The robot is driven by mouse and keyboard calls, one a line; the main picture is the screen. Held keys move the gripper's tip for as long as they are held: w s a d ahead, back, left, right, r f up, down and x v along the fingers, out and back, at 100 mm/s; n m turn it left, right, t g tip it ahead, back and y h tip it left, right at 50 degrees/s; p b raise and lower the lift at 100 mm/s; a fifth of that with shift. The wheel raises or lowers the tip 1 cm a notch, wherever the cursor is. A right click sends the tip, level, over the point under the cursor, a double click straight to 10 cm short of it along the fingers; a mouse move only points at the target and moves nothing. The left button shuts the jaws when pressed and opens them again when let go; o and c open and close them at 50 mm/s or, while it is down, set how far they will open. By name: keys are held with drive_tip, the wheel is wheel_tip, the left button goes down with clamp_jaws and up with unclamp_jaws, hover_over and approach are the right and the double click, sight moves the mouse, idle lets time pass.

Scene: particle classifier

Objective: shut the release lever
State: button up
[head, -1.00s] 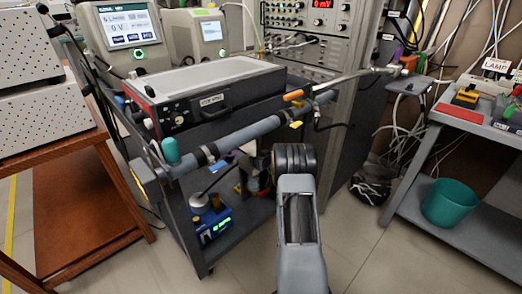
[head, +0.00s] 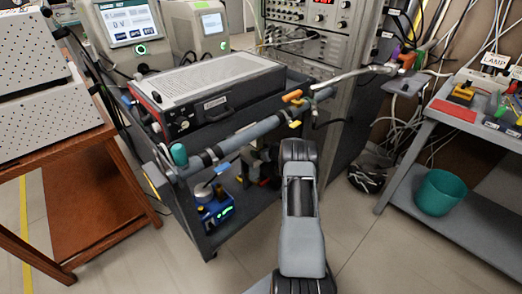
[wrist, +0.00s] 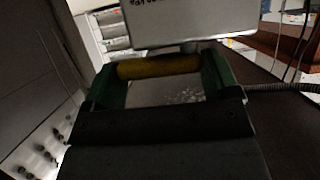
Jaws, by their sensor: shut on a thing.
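My gripper (wrist: 161,76) shows in the wrist view as two green fingers on a dark palm. A yellow-brown bar (wrist: 158,67), which looks like the release lever's handle, lies across between the fingertips, and the gripper is shut on it. The lever's base and pivot are hidden. In the head view my arm stands in front of the cart and hides the gripper. A grey pipe (head: 240,138) along the cart carries an orange handle (head: 292,96) and a small yellow part (head: 295,124); I cannot tell whether either is the held bar.
A pale box (wrist: 185,20) sits just beyond the fingers. The cart holds a grey instrument (head: 215,85), with a teal knob (head: 179,154) on the pipe's near end. A wooden table (head: 95,205) stands left, a grey table with a green bin (head: 438,192) right.

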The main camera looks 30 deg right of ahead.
drive_tip(key=o, duration=0.8)
drive_tip(key=shift+p+v, duration=1.75)
drive_tip(key=shift+v, duration=5.15)
